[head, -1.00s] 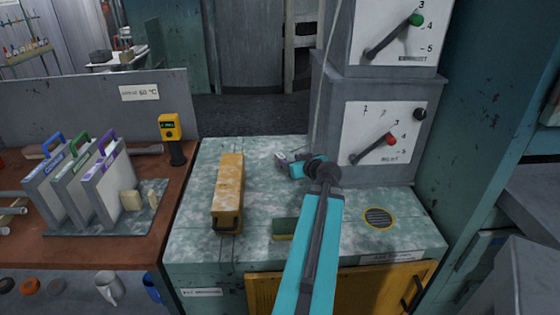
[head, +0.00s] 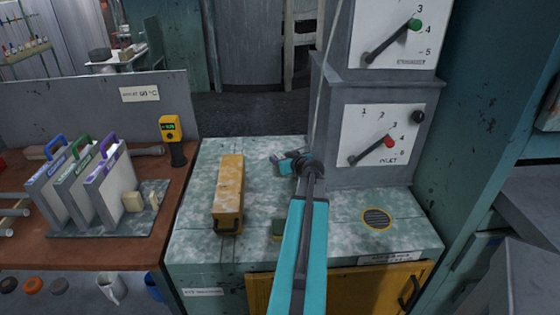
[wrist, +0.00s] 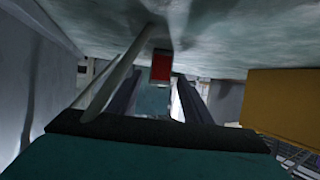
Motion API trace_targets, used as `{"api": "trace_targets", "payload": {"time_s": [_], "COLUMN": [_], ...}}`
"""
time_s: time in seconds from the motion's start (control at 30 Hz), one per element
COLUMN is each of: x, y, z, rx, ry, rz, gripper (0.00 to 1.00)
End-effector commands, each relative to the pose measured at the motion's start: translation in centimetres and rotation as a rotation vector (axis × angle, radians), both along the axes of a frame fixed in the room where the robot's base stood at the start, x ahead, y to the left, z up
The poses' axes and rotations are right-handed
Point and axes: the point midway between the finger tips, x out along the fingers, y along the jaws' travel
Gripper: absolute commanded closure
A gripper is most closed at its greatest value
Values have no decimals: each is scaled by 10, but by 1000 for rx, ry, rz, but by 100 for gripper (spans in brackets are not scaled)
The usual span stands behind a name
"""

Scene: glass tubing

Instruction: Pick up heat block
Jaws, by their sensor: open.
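A long worn yellow block (head: 228,190) with a dark handle at its near end lies on the mottled green-grey counter; it is the likeliest heat block, though no label on it can be read. My gripper (head: 277,158) is to its right, near its far end, apart from it. In the wrist view the dark fingers of my gripper (wrist: 157,90) are apart, with no object visibly held. A yellow surface (wrist: 285,105), seemingly the same block, is at the right there, outside the fingers. A small red rectangle (wrist: 160,67) shows beyond the fingers; I cannot tell what it is.
A grey dial cabinet (head: 385,135) stands at the right back of the counter (head: 340,230). A round vent (head: 377,219) is set in the counter. Handled panels (head: 110,185) and a yellow meter (head: 170,128) stand on the left bench.

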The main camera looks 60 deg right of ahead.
Motion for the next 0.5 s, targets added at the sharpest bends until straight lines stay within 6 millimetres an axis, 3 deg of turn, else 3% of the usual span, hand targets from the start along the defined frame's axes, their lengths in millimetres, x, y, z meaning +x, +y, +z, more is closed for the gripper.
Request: {"api": "trace_targets", "payload": {"time_s": [0.5], "x": [7], "y": [-5], "z": [-1], "rx": [0], "ry": [0], "rz": [1], "gripper": [55]}}
